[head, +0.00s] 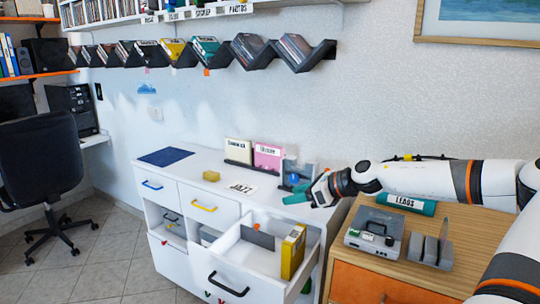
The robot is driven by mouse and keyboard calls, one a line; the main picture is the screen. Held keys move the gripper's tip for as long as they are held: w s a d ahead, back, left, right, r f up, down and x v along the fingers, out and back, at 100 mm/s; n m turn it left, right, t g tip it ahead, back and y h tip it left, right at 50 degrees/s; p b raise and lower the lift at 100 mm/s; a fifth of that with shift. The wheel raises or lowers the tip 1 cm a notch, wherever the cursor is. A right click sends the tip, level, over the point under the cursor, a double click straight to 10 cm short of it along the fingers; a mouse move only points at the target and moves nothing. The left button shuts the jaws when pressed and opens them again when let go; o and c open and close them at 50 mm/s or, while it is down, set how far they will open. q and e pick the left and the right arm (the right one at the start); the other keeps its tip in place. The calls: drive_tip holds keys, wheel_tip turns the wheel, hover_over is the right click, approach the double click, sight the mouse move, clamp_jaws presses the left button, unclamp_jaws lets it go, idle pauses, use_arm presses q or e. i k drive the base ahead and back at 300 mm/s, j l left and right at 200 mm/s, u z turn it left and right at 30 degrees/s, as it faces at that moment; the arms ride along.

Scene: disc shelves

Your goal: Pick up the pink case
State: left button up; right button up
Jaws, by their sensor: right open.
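The pink case (268,156) stands upright in a dark holder on the white cabinet, with a dark label on its front. A cream case (238,151) stands to its left. My right gripper (298,195) comes in from the right over the cabinet's right end, to the right of the pink case and lower in the picture. It is open and apart from the pink case; its teal fingertips are small in the picture. My left gripper is not in view.
A clear case (290,168) stands close behind my right gripper. An open drawer (232,256) with a yellow case (293,252) juts out in front. A wooden cabinet (460,222) stands right.

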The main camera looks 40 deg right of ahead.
sight(268, 156)
drive_tip(key=i+l, duration=0.25)
drive_tip(key=l, duration=0.15)
drive_tip(key=i+l, duration=0.25)
drive_tip(key=l, duration=0.2)
drive_tip(key=i+l, duration=0.55)
drive_tip(key=l, duration=0.3)
